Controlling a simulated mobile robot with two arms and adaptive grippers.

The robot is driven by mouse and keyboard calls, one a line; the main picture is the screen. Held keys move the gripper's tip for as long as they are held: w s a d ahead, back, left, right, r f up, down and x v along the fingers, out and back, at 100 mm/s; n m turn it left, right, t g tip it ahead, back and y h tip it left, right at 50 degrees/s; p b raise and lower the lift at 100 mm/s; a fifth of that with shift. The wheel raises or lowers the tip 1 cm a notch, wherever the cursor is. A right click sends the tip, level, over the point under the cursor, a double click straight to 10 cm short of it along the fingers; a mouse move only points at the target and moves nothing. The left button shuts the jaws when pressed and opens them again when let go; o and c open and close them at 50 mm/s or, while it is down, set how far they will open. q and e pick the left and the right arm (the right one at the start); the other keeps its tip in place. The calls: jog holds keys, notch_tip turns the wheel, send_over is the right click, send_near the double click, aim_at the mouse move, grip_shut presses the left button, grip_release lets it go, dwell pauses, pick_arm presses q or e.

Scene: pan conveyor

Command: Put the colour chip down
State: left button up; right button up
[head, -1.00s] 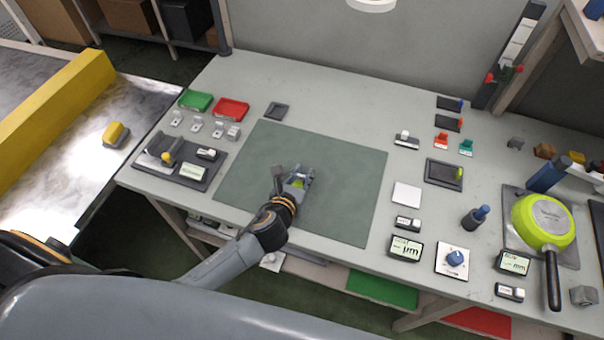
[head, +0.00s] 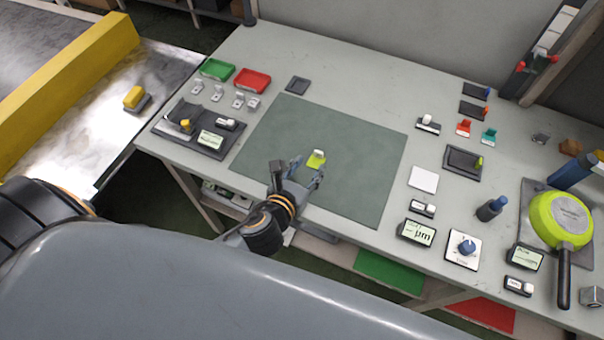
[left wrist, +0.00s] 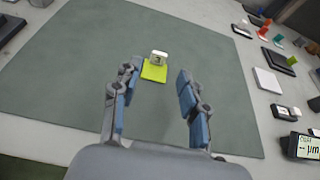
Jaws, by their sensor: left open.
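The colour chip (head: 317,159), a yellow-green plate with a whitish block at one end, lies on the green work mat (head: 350,190). It also shows in the left wrist view (left wrist: 154,72), flat on the mat just beyond the fingertips. My left gripper (head: 298,170) is open and empty, on the near side of the chip. In the left wrist view its blue-padded fingers (left wrist: 158,80) stand wide apart, with the chip ahead and closer to the left finger. My right gripper is not in view.
Red (head: 252,80) and green (head: 216,69) trays stand at the back left. A dark fixture board (head: 185,145) lies left of the mat. A white tile (head: 423,179), displays and a dial (head: 465,248) stand right, with a green pan (head: 560,220) beyond. The mat around the chip is clear.

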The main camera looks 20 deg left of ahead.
pick_arm(q)
jog(key=shift+v, duration=1.7)
